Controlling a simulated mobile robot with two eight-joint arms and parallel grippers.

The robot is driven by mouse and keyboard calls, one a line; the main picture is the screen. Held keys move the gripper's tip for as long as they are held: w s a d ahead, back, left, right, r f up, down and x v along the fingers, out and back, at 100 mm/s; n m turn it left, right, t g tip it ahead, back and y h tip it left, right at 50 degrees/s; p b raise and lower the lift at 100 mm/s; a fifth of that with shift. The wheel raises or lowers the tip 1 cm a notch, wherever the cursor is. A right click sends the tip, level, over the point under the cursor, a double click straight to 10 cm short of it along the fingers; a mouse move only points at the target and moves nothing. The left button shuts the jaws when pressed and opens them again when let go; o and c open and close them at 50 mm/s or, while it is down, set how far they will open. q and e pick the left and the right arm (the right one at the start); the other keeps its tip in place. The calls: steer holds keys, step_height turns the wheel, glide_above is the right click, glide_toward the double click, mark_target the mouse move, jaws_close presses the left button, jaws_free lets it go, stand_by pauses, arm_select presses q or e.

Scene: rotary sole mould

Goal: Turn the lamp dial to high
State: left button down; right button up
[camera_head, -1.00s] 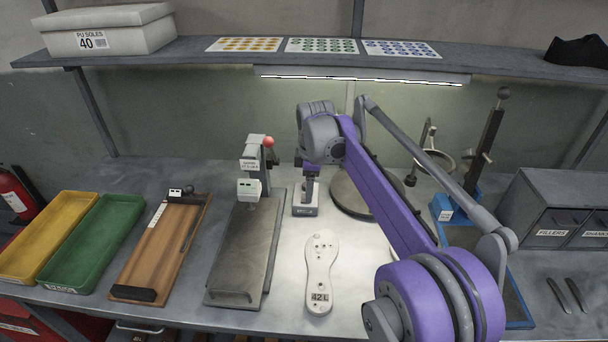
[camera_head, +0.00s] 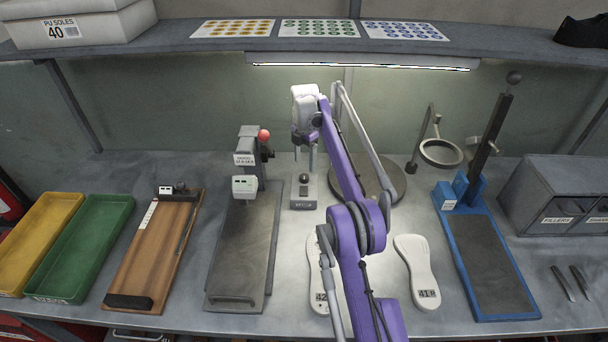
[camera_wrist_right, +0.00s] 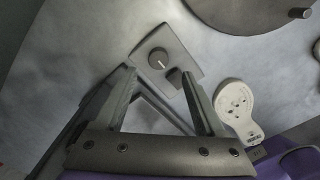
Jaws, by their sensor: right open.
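The lamp dial (camera_head: 304,179) is a small dark knob on a light grey box (camera_head: 303,199) on the bench, left of the round dark plate. In the right wrist view the dial (camera_wrist_right: 158,58) shows a pale pointer line on its top, and the box plate (camera_wrist_right: 178,46) is around it. The lit strip lamp (camera_head: 362,62) runs under the shelf. My right gripper (camera_head: 304,154) is open and empty, pointing down above and behind the dial, apart from it. In the right wrist view its fingers (camera_wrist_right: 154,76) stand apart, with the dial just beyond their tips. My left gripper is out of view.
A grey press with a red knob (camera_head: 264,134) stands close left of the box. The round plate (camera_head: 372,182) lies close right. Shoe soles (camera_head: 417,270) lie in front, one partly behind my arm. The shelf (camera_head: 230,47) overhangs the back.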

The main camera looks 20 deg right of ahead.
mark_target(304, 176)
step_height(304, 176, down, 6)
steer(key=shift+w+f+b, duration=0.1)
steer(key=shift+f+b, duration=0.05)
steer(key=shift+b, duration=0.35)
steer(key=shift+c, duration=0.4)
jaws_close()
